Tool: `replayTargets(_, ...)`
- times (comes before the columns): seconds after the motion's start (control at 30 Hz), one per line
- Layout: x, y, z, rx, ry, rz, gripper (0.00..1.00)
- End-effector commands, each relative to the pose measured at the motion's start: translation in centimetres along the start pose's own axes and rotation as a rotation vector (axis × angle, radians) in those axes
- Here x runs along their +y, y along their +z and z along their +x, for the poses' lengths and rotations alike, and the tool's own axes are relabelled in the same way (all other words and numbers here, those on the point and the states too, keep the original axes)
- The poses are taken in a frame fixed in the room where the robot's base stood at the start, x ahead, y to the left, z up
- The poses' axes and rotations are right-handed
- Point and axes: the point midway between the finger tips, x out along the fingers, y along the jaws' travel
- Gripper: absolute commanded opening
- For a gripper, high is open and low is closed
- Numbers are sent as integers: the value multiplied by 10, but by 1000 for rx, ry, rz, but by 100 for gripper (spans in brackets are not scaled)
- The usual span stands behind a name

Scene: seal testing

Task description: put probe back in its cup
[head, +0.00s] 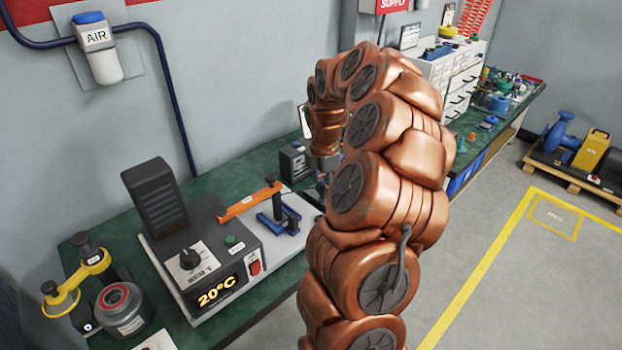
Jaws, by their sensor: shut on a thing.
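My gripper (322,181) is at the end of my copper-coloured arm, over the green bench, right of the heating unit. Only a small grey part of it shows; its fingers are mostly hidden behind my arm. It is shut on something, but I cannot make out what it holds. No probe shows clearly. I cannot pick out its cup with certainty. A round grey pot (126,320) with a red ring inside its top stands at the front left of the bench.
The heating unit (215,262) reads 20°C and carries an orange lever (248,202) and a blue clamp (279,217). A yellow-handled tool (92,266) stands left of it. A small dark box (294,162) stands behind. My arm blocks the bench's middle.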

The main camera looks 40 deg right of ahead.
Motion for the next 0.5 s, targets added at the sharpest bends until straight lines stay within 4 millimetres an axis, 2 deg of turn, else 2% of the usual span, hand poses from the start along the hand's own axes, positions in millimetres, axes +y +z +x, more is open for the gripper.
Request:
replayTargets(0.17, 1, -2, 7, 0, 0, -3, 0)
replayTargets(0.5, 0, 0, 34, 0, -1, -1, 0)
